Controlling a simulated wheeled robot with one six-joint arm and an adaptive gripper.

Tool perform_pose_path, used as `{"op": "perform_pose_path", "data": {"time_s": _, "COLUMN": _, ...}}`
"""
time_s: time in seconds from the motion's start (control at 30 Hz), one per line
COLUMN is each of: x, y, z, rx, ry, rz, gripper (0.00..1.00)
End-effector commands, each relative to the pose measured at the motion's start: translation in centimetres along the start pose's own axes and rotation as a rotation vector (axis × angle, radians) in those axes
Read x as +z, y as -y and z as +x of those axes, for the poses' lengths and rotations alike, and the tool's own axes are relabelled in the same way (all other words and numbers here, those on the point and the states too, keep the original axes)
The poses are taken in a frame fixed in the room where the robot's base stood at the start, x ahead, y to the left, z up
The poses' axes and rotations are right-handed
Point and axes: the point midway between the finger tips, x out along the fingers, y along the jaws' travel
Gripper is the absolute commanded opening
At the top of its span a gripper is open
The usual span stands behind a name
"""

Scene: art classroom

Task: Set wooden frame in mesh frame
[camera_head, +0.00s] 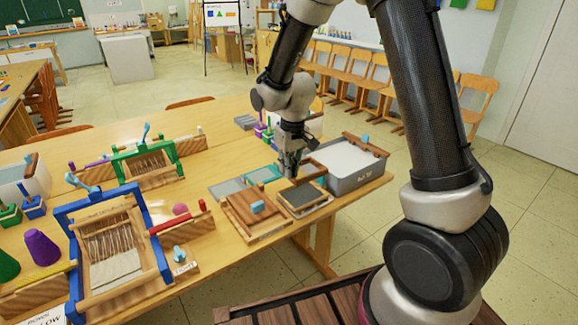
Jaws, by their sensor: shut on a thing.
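The wooden frame (316,176) is a small brown rectangle, held in my gripper (293,178) over the far edge of the mesh frame. The mesh frame (318,206) has a light wooden rim around a dark grey mesh and lies flat near the table's right edge. My gripper points down and is shut on the wooden frame's left side. The wooden frame looks slightly raised and tilted, and covers part of the mesh frame's far side. I cannot tell whether the two touch.
A grey tub (347,184) with white contents and a wooden bar across it stands just behind to the right. A wooden board (240,207) with a blue handle lies close on the left. Blue (75,255) and green (119,168) looms stand further left.

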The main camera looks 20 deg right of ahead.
Motion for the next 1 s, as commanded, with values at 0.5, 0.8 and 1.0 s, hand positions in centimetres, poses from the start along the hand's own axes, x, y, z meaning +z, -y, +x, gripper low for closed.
{"op": "perform_pose_path", "data": {"time_s": 0.5, "x": 0.3, "y": 0.0, "z": 4.1, "rx": 0.000, "ry": 0.002, "rz": -0.013, "gripper": 0.00}}
{"op": "perform_pose_path", "data": {"time_s": 0.8, "x": 0.3, "y": 0.0, "z": 4.6, "rx": 0.000, "ry": 0.000, "rz": -0.013, "gripper": 0.00}}
{"op": "perform_pose_path", "data": {"time_s": 1.0, "x": 0.3, "y": 0.0, "z": 4.8, "rx": 0.000, "ry": -0.001, "rz": -0.013, "gripper": 0.00}}
